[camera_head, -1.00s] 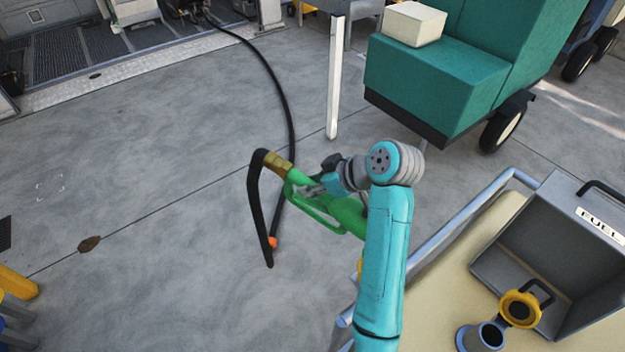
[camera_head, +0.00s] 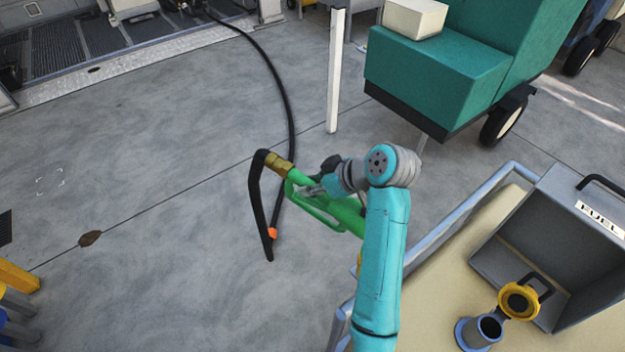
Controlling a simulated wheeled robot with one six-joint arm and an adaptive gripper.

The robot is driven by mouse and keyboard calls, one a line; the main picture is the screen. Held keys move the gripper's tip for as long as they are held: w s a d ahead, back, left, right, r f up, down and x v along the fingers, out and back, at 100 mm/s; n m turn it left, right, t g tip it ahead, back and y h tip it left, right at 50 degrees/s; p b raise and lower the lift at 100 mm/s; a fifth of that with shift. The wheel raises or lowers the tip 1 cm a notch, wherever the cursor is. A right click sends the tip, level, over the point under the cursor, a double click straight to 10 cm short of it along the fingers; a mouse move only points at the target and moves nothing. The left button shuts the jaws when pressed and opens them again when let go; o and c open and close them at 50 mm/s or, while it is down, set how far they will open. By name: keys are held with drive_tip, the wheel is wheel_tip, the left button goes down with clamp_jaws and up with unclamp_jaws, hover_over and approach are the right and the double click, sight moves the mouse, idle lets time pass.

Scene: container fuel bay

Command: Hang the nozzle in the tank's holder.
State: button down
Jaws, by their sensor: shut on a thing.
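The green fuel nozzle (camera_head: 343,214) is in the middle of the view, above the concrete floor. My gripper (camera_head: 316,188) is shut on it near its brass hose fitting (camera_head: 279,165). The nozzle's front end is hidden behind my teal arm. The black hose (camera_head: 258,205) bends down from the fitting. I cannot make out the tank's holder; part of a yellow thing shows beside my arm at the tank's edge. The beige tank top (camera_head: 420,300) is at the lower right, with an open filler neck (camera_head: 486,330) and a raised yellow cap (camera_head: 519,300).
A grey open box marked FUEL (camera_head: 570,250) stands on the tank top. A blue-grey rail (camera_head: 450,225) runs along its edge. A teal cart (camera_head: 440,80) with a pale box (camera_head: 415,18) and a white post (camera_head: 336,70) stand behind.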

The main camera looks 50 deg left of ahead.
drive_tip(key=shift+f, duration=1.15)
drive_tip(key=c, duration=0.7)
unclamp_jaws()
drive_tip(key=v, duration=1.2)
drive_tip(key=shift+w, duration=0.1)
